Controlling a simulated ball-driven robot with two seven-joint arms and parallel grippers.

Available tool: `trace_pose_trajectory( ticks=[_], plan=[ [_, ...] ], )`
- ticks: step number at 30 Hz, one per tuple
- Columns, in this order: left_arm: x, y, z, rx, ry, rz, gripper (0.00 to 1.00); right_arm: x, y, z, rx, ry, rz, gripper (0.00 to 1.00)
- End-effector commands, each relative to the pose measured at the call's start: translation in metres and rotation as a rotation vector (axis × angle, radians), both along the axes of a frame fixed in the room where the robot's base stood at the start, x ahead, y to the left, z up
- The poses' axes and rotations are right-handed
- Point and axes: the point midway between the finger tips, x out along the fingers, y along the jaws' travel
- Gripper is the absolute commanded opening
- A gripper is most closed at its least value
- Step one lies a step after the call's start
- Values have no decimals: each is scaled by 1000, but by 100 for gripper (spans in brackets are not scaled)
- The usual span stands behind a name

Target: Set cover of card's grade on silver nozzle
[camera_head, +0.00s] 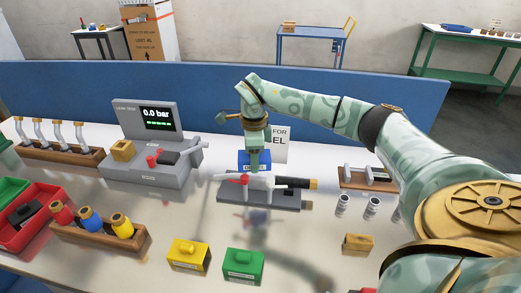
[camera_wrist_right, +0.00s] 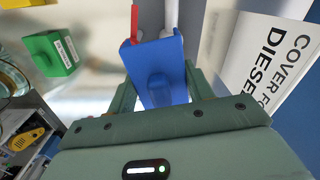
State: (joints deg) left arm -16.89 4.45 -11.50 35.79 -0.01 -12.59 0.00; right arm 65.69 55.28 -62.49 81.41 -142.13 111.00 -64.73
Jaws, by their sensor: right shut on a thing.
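My right gripper (camera_head: 254,166) is shut on a blue cover (camera_head: 243,157), which sits between its fingers in the right wrist view (camera_wrist_right: 155,75). The silver nozzle (camera_head: 263,181) lies on a grey stand (camera_head: 262,200), with a red lever and a black grip. The blue cover is at the nozzle, close behind or above it; I cannot tell whether they touch. A card (camera_wrist_right: 275,55) reads "COVER FOR DIESEL"; the arm hides part of it in the head view. A yellow cover (camera_head: 189,255) and a green cover (camera_head: 243,265) sit at the table's front. My left gripper is out of view.
A leak test unit (camera_head: 147,175) reading 0.0 bar holds another nozzle at the left. A wooden rack (camera_head: 95,238) with red, blue and yellow-topped parts and a red bin (camera_head: 27,235) are at the front left. Small silver cylinders (camera_head: 373,205) and a wooden block (camera_head: 358,243) are at the right.

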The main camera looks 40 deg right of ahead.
Motion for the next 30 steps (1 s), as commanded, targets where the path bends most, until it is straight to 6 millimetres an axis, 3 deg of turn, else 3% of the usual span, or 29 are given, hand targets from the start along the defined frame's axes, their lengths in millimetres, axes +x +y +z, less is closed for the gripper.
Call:
trace_pose_trajectory(
  ticks=[6, 16, 21, 30],
  plan=[
    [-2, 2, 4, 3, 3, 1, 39, 1, -24, -3, 1, 11, -208, 28],
    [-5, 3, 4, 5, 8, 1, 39, 1, -24, -3, 0, 11, -215, 28],
    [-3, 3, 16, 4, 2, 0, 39, 1, -24, 1, 2, 11, -214, 28],
    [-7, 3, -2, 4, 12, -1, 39, 1, -24, -38, 1, 14, -213, 28]
  ],
)
